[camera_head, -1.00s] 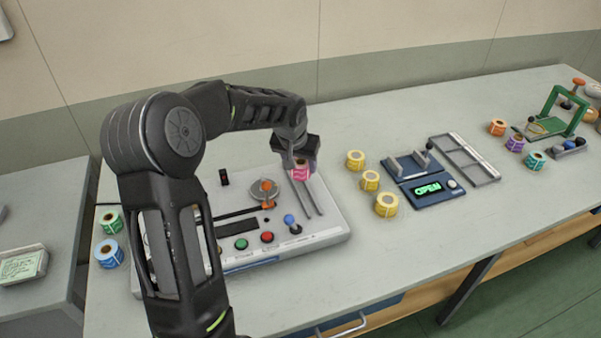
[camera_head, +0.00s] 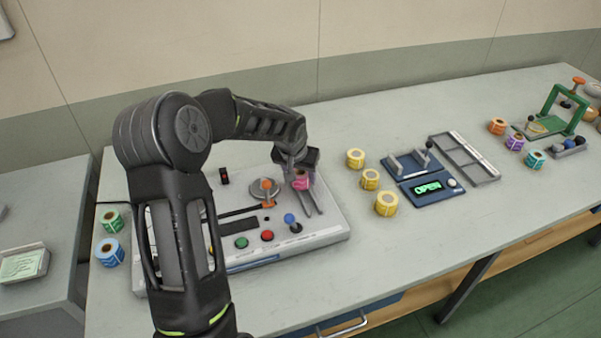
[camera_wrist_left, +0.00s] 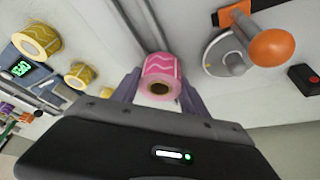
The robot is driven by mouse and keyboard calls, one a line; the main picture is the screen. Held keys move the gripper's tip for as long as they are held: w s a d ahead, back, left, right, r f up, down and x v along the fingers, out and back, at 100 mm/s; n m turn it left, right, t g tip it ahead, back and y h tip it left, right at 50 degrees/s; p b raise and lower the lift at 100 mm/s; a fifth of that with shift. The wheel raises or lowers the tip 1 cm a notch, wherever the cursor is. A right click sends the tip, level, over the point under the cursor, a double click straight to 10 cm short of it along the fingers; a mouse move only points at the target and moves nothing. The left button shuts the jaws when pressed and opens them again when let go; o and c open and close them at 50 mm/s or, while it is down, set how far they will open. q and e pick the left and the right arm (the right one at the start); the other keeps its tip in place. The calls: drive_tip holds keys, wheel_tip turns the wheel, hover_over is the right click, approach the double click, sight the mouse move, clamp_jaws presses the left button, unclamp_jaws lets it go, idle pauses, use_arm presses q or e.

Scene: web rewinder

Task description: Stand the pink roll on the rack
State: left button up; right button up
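The pink roll (camera_head: 301,182) is between the fingers of my left gripper (camera_head: 299,172), over a pair of grey rails (camera_head: 314,203) on the right part of the white machine panel. In the left wrist view, the pink roll (camera_wrist_left: 160,77) with a wavy white pattern sits between the two grey fingers (camera_wrist_left: 158,92), its brown core facing the camera. The gripper is shut on it. The rails (camera_wrist_left: 145,22) run beyond the roll. I cannot tell whether the roll touches them. My right gripper is not in view.
The machine panel (camera_head: 325,237) holds an orange-topped spindle (camera_head: 266,187), buttons and a blue-knobbed lever (camera_head: 290,222). Several yellow rolls (camera_head: 370,180) stand to its right, before a blue device (camera_head: 430,190) reading OPEN and a grey frame (camera_head: 465,158). Green (camera_head: 110,222) and blue (camera_head: 110,252) rolls stand left.

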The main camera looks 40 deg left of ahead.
use_arm(q)
drive_tip(key=o, duration=0.5)
drive_tip(key=shift+c, duration=0.2)
drive_tip(key=shift+r, duration=0.15)
drive_tip(key=b+v, duration=0.1)
drive_tip(key=v, duration=1.1)
drive_tip(key=shift+w, duration=0.1)
